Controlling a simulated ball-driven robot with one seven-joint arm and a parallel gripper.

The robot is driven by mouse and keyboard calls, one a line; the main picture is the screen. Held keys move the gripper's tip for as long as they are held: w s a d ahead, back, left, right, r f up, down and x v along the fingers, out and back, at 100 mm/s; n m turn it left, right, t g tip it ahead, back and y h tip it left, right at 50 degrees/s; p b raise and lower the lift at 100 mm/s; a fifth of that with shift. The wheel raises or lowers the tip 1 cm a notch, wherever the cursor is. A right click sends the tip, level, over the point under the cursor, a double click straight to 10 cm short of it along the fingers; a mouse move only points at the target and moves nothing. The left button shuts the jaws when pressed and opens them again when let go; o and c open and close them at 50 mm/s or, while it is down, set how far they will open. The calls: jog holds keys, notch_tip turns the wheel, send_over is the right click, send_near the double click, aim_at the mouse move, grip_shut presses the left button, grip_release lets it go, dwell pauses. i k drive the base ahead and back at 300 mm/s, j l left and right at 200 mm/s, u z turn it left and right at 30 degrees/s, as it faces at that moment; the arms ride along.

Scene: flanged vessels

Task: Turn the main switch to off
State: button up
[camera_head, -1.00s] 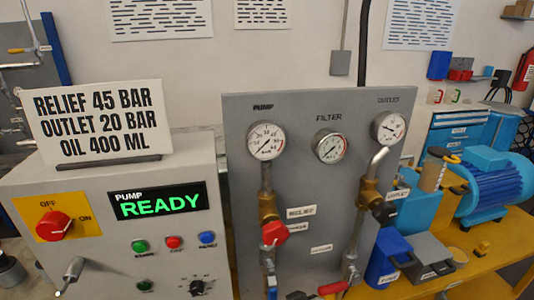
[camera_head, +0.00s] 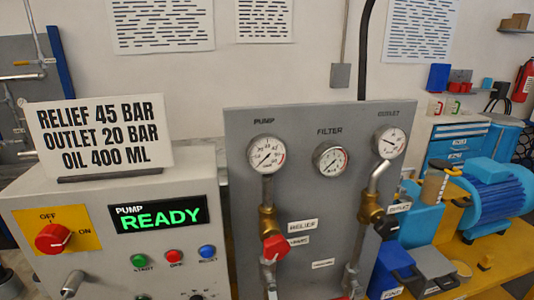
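The main switch is a red rotary knob (camera_head: 53,238) on a yellow plate (camera_head: 80,215) at the left of a grey control cabinet. OFF is printed above the knob and ON to its right. A pale mark on the knob appears to face right, towards ON, but it is small. The pump display (camera_head: 158,215) beside it reads READY in green. My gripper is not in view.
A sign (camera_head: 100,133) stands on the cabinet. Green (camera_head: 138,261), red (camera_head: 175,256) and blue (camera_head: 207,252) buttons sit below the display. A grey handle (camera_head: 72,284) sticks out below the switch. A gauge panel (camera_head: 305,210) with valves stands to the right.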

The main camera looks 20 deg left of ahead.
aim_at(52, 239)
jog(key=u, duration=1.35)
